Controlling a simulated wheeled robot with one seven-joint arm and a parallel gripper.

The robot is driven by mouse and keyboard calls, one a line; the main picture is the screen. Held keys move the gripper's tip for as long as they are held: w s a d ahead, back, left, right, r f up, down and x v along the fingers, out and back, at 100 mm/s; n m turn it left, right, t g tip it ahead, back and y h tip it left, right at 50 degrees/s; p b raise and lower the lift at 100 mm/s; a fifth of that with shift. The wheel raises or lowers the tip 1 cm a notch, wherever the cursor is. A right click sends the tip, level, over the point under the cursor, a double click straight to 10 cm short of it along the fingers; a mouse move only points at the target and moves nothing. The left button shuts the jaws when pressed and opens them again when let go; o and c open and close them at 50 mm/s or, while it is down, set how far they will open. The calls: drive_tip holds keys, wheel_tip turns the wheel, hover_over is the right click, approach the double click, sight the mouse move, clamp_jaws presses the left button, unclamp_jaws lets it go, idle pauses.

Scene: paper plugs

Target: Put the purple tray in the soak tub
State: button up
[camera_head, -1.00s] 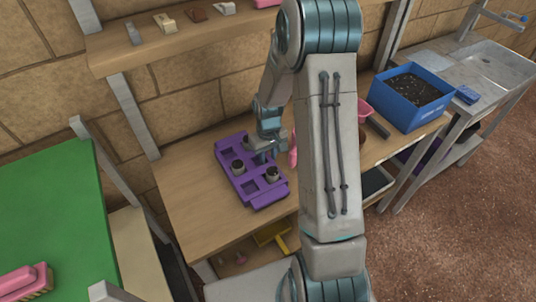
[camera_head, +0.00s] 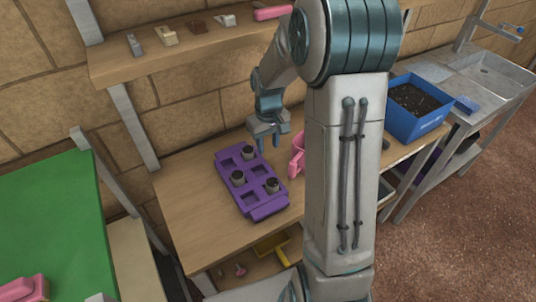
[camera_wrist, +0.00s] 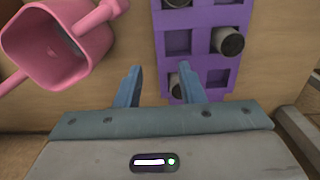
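The purple tray (camera_head: 266,211) lies flat on the wooden bench, with several square cells and dark-topped paper plugs (camera_head: 238,178) in some of them. In the wrist view the tray (camera_wrist: 206,72) is at the upper right. My gripper (camera_head: 268,143) is above the bench near the tray's far right side. In the wrist view my gripper (camera_wrist: 160,72) has its blue fingers apart with nothing held; the right finger overlaps the tray's edge in the picture. No soak tub can be surely told; a grey sink basin (camera_head: 492,76) stands at the far right.
A blue bin (camera_head: 412,125) of dark soil is further right. A shelf (camera_head: 190,53) with small items runs above the bench. A green table (camera_head: 50,220) is at left.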

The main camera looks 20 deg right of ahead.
drive_tip(key=s+a+r+m+t, duration=0.1)
drive_tip(key=s+a+r, duration=0.1)
drive_tip(key=s+r, duration=0.4)
drive_tip(key=s+a+r+m+t, duration=0.1)
drive_tip(key=s+r, duration=0.6)
drive_tip(key=s, duration=0.7)
drive_tip(key=shift+a+t, duration=0.5)
drive_tip(key=shift+a, duration=0.3)
drive_tip(key=shift+o, duration=0.6)
drive_tip(key=shift+s+a, duration=0.1)
drive_tip(key=shift+s, duration=0.3)
